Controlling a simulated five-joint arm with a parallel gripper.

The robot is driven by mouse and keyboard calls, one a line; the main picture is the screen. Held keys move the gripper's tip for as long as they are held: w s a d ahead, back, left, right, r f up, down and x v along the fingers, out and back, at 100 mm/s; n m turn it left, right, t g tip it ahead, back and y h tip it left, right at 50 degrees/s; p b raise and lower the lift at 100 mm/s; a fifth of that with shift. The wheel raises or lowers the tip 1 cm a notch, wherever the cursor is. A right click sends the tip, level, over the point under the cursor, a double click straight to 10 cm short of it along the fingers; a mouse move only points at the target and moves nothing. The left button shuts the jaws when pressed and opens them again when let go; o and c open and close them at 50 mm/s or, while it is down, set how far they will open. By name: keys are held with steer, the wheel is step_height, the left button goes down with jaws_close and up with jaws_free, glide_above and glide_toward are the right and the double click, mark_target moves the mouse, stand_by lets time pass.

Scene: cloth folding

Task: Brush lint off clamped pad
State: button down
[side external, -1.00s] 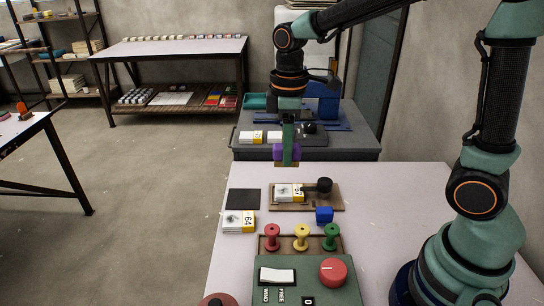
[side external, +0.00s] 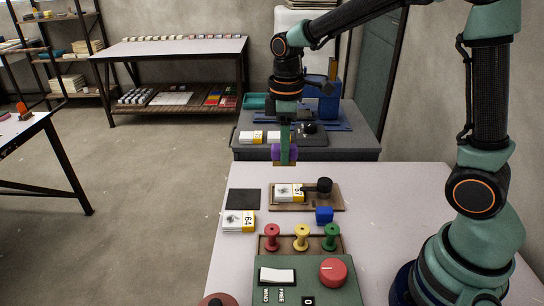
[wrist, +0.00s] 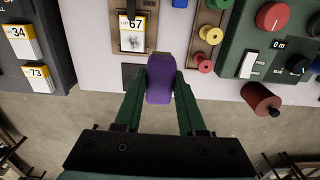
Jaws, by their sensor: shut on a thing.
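A purple brush (side external: 279,153) is in my gripper (side external: 285,152), held above the far end of the table. In the wrist view the green fingers of my gripper (wrist: 160,85) close on both sides of the purple brush (wrist: 160,68). The pad marked 67 (side external: 287,193) lies on a brown board (side external: 335,205) with a black knob (side external: 324,185). The same pad also shows in the wrist view (wrist: 138,20), with a grey fuzzy patch on its white face. The brush is apart from the pad. The brush's underside is hard to make out.
A loose pad marked 64 (side external: 239,222), a dark mat (side external: 243,199) and a blue block (side external: 324,216) lie near the board. Red, yellow and green spools (side external: 301,235) stand before a green control box (side external: 308,282). A grey bench (side external: 350,154) is behind. The table's right side is clear.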

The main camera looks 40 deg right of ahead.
steer(key=shift+w+d+f, duration=0.35)
steer(key=shift+d+f, duration=0.1)
steer(key=shift+f, duration=1.55)
steer(key=shift+w+d+f, duration=0.4)
steer(key=shift+d+f, duration=0.1)
steer(key=shift+f, duration=1.5)
steer(key=shift+w+d+f, duration=0.35)
steer(key=shift+d+f, duration=0.1)
steer(key=shift+f, duration=1.55)
steer(key=shift+w+d+f, duration=0.2)
steer(key=shift+w+f, duration=0.1)
steer(key=shift+f, duration=0.35)
steer(key=shift+w+d, duration=1.85)
steer(key=shift+d, duration=0.05)
steer(key=shift+s+a, duration=2.05)
steer(key=shift+a, duration=0.2)
steer(key=shift+w+d, duration=2.05)
steer(key=shift+d, duration=0.05)
steer(key=shift+s+a, duration=1.9)
steer(key=shift+a, duration=0.1)
steer(key=shift+s+a+r, duration=0.1)
steer(key=shift+r, duration=0.05)
step_height(320, 180, up, 8)
